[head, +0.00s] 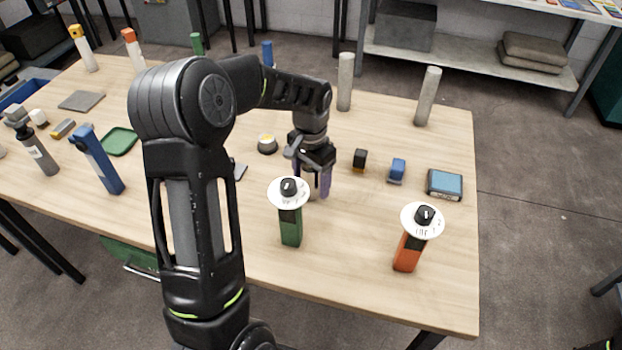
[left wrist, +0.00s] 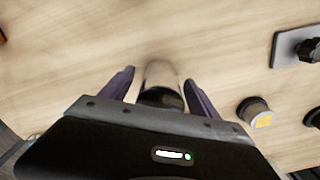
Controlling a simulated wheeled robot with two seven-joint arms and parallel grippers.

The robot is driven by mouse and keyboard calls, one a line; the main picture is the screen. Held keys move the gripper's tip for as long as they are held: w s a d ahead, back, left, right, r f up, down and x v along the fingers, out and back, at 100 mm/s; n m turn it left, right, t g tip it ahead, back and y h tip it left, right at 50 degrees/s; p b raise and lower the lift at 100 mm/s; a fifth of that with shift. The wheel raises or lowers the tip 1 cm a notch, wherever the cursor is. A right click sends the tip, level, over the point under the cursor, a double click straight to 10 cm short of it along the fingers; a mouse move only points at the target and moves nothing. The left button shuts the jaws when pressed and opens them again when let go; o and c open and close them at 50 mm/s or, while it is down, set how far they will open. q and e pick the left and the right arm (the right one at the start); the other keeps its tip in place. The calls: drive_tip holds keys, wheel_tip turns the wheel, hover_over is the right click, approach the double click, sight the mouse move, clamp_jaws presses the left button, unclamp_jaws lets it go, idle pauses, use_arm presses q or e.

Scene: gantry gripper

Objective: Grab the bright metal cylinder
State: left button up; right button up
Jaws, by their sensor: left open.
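In the left wrist view, a short cylinder (left wrist: 160,74) with a pale, shiny upper part and a dark lower part sits between the two purple fingers of my left gripper (left wrist: 159,76). Gaps show on both sides of it, and the gripper is open. In the head view my left gripper (head: 318,192) points down over the middle of the table, behind the green-handled device. The cylinder is mostly hidden there by the fingers. Whether a finger touches it cannot be told. My right gripper is in neither view.
On the wooden table (head: 350,270), a green-handled device (head: 290,228) and an orange-handled device (head: 407,252) stand in front. Small blocks (head: 397,170) lie right. Two tall grey cylinders (head: 345,82) stand behind.

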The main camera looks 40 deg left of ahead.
use_arm(q)
clamp_jaws()
idle(0.7)
